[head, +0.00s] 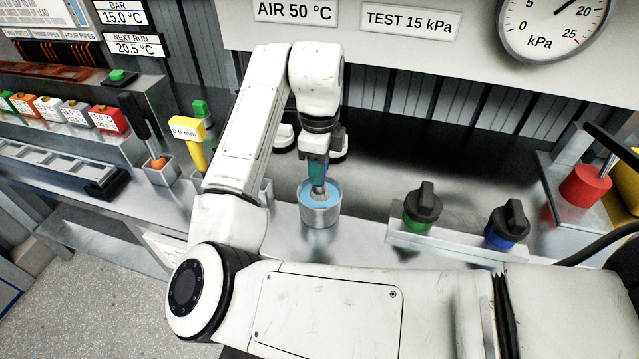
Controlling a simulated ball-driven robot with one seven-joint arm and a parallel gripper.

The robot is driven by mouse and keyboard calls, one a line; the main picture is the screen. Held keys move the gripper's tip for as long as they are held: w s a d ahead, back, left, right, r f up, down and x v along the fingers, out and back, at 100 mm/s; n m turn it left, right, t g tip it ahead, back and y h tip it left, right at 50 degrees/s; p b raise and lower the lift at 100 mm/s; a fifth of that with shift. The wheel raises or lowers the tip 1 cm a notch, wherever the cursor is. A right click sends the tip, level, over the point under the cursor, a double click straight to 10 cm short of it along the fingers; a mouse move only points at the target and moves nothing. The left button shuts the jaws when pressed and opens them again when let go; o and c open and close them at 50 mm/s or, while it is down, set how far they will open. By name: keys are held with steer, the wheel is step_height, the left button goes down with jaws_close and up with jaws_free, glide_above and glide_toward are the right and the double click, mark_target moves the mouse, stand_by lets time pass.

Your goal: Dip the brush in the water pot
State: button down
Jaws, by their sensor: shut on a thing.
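My gripper (320,158) is shut on the brush (317,175), which has a teal handle and points downward. The water pot (320,213) is a round metal cup with blue water, standing on the grey bench in the middle of the head view. The lower end of the brush is over the middle of the pot and within its rim as seen from here. I cannot tell how deep the tip sits in the water. My arm hides part of the bench left of the pot.
A black-handled tool (157,150) and a yellow gauge (190,143) stand in holders to the left. Right of the pot are a green-based knob (423,207) and a blue-based knob (506,225). A red cylinder (586,186) stands at far right. The dark bench behind is clear.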

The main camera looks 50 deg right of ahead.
steer(key=shift+r+p, duration=3.95)
steer(key=shift+r, duration=1.35)
